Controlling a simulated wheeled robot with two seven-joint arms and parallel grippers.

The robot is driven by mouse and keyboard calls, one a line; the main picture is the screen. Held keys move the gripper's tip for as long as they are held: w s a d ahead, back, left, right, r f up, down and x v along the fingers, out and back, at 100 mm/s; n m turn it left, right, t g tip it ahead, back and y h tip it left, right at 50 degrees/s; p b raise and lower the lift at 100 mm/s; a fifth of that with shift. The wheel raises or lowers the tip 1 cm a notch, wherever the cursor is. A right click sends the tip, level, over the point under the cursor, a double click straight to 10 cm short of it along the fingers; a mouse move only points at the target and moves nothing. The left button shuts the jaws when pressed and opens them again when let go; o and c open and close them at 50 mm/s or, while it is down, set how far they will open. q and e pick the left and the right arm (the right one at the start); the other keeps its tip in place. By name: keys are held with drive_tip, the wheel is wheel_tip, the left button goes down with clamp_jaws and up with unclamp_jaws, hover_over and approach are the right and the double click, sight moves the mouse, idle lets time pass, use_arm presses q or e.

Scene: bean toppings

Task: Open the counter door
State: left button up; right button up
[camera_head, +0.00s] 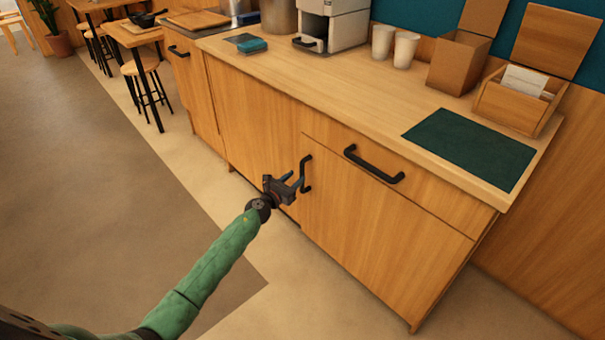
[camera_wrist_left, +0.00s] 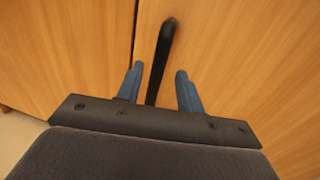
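The counter door (camera_head: 366,235) is a wooden panel under the drawer, and it looks closed. Its black vertical handle (camera_head: 306,174) is near the door's left edge. My left gripper (camera_head: 296,180) is at the handle, with its fingers pointing at the door. In the left wrist view, the handle (camera_wrist_left: 162,58) runs between the two blue fingertips (camera_wrist_left: 156,80), with a visible gap on the right side. The fingers are open and not clamped on it. My right gripper is not in view.
A drawer with a black horizontal handle (camera_head: 374,164) is above the door. The countertop (camera_head: 340,85) holds a coffee machine (camera_head: 330,25), two cups, wooden boxes and a dark green mat (camera_head: 470,148). The floor (camera_head: 110,150) left of the counter is clear; stools stand farther back.

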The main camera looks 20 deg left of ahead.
sight(301, 173)
use_arm(q)
drive_tip(key=shift+x, duration=2.6)
clamp_jaws()
